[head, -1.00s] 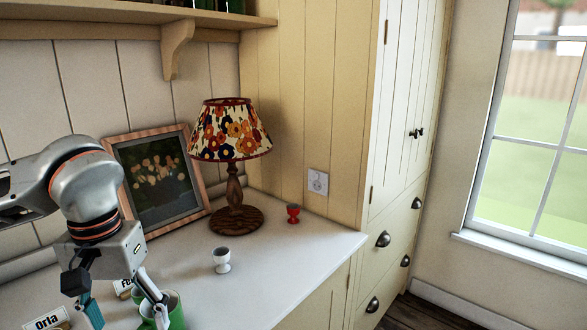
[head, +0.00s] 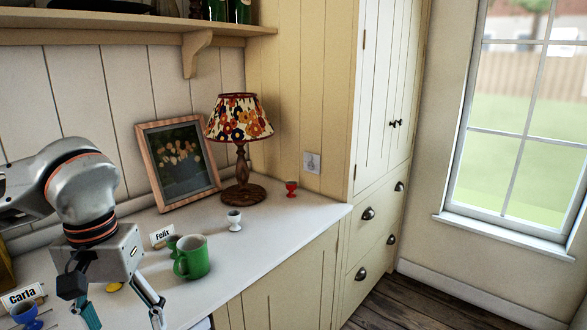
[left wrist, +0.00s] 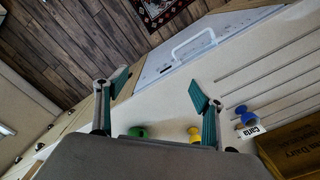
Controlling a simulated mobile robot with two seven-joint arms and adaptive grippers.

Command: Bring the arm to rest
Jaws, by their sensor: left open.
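My left gripper (head: 122,312) hangs over the front of the counter at the lower left, fingers spread, with nothing between them. In the left wrist view its open fingers (left wrist: 159,88) show against the counter and the floor. A green mug (head: 192,260) stands on the counter to the right of the gripper and apart from it. My right gripper is in neither view.
A Felix card (head: 162,236), white egg cup (head: 234,220), red egg cup (head: 291,188), lamp (head: 241,125) and picture frame (head: 178,165) stand behind. A Carla card (head: 22,295) and blue egg cup (head: 24,313) are at left. A yellow item (left wrist: 194,132) is partly hidden.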

